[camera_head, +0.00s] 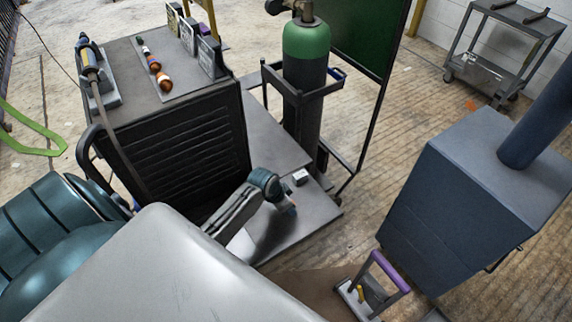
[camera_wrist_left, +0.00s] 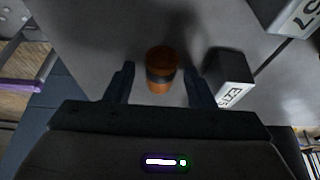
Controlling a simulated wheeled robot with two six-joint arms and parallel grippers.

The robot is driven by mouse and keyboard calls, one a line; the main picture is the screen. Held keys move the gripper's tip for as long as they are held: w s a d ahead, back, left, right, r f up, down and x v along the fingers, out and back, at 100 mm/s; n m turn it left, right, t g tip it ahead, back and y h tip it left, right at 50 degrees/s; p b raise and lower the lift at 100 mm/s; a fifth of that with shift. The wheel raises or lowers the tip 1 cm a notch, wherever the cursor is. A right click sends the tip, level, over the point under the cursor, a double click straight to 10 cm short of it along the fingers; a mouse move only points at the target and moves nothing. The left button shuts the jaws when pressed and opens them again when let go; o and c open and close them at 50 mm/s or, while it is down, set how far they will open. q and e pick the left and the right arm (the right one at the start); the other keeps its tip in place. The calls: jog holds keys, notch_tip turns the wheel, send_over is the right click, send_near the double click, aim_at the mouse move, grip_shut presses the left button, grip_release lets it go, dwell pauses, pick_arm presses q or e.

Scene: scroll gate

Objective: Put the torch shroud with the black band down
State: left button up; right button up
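In the left wrist view an orange-brown torch shroud with a black band (camera_wrist_left: 160,70) is on a grey surface (camera_wrist_left: 90,50), between the two fingers of my left gripper (camera_wrist_left: 160,88). A gap shows on each side of it, so the fingers look open and apart from it. A dark block with a white lettered face (camera_wrist_left: 232,92) stands just right of the gripper. In the head view my left gripper (camera_head: 288,209) is low over a grey platform (camera_head: 318,208), and the shroud is hidden there. My right gripper is not in view.
A dark cart (camera_head: 180,135) stands left, with several orange and white pieces (camera_head: 152,62) and label blocks on top. A green-topped gas cylinder (camera_head: 305,65) stands behind the platform. A blue-grey cabinet (camera_head: 470,195) is right. A purple handle (camera_head: 391,272) is at the front.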

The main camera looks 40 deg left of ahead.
pick_arm(q)
jog(key=shift+r, duration=0.15)
jog(key=v, duration=0.6)
jog(key=d+v, duration=0.1)
jog(key=v, duration=0.5)
jog(key=shift+a+r+p, duration=0.2)
jog(key=shift+a+p, duration=0.1)
jog(key=shift+a, duration=0.3)
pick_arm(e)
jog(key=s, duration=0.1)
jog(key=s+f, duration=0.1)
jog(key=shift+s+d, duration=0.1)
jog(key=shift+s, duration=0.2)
pick_arm(q)
jog(key=shift+s, duration=0.1)
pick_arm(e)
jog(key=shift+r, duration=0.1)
